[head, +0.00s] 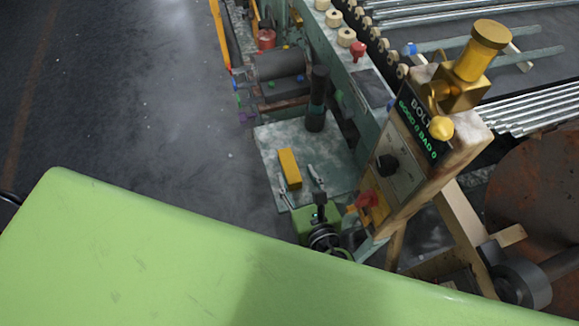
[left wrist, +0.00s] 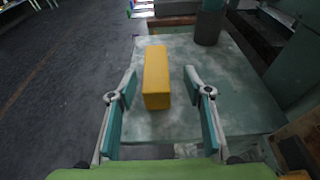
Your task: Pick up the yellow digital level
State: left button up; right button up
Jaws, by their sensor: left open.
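The yellow digital level (head: 289,168) is a small yellow block lying on a worn grey-green plate (head: 328,150). In the left wrist view the level (left wrist: 156,77) lies between and beyond my open fingers, its long side pointing away from me. My left gripper (head: 300,186) is open at the near edge of the plate, with its fingertips close to the level's near end. In the left wrist view the gripper (left wrist: 160,90) has nothing between its finger pads that I can see held. Whether a finger touches the level cannot be told. My right gripper is not in view.
A dark upright cylinder (head: 317,100) stands at the plate's far right. A wooden-framed control panel (head: 405,160) with a gold lamp (head: 480,50) rises to the right. Machinery with rollers (head: 275,65) lies beyond the plate. The dark floor (head: 130,110) at left is clear.

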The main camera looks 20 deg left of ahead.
aim_at(291, 170)
pick_arm(q)
jog(key=x, duration=0.5)
jog(key=shift+a+p, duration=0.35)
jog(key=shift+a, duration=0.05)
grip_shut()
